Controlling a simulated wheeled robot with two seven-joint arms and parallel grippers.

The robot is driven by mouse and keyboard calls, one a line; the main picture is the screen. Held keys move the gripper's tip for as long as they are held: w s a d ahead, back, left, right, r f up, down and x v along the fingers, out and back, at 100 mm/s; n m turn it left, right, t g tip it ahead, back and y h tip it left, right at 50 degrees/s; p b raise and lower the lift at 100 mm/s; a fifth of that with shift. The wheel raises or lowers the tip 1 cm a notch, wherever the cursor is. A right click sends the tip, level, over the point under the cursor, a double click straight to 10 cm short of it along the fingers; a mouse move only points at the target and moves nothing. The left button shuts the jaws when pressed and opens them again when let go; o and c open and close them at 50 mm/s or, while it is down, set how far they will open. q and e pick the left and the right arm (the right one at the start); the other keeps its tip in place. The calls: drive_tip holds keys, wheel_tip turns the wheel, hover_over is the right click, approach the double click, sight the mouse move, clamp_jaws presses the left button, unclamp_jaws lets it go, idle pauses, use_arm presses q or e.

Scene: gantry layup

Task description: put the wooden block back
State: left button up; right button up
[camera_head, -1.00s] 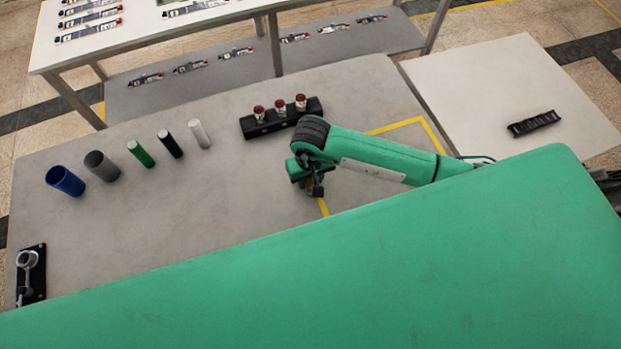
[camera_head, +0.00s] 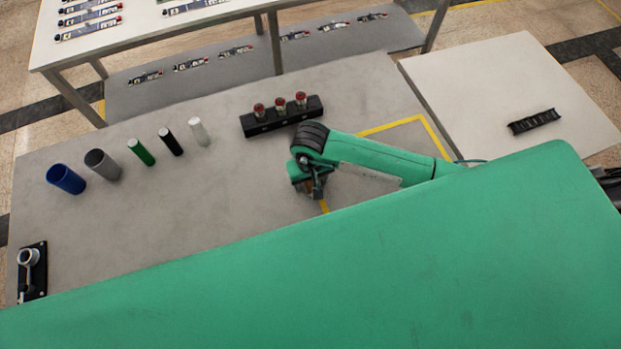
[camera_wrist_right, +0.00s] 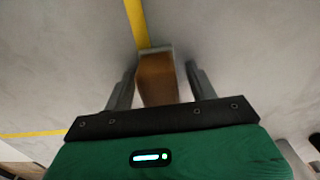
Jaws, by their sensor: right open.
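The wooden block (camera_wrist_right: 158,78) shows brown in the right wrist view, lying between the two fingers of my right gripper (camera_wrist_right: 158,85). The fingers stand apart with a gap on each side of the block. In the head view my right gripper (camera_head: 316,190) is low over the grey table, just right of its middle, and a small brown bit of the block shows there; the arm hides most of it. The block is at the end of a yellow line (camera_wrist_right: 136,20). I cannot tell whether it rests on the table. My left gripper is not in view.
A black holder (camera_head: 283,121) with red-topped pieces stands behind my right arm. Several upright cylinders, including a blue cup (camera_head: 66,179) and a green one (camera_head: 141,152), stand at the left. A black fixture (camera_head: 32,271) is at the left edge. The table between is clear.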

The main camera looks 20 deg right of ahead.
drive_tip(key=shift+r, duration=0.25)
wheel_tip(320, 180, up, 11)
drive_tip(key=b, duration=0.3)
drive_tip(key=shift+b, duration=0.3)
drive_tip(key=shift+r, duration=0.4)
drive_tip(key=shift+s, duration=0.1)
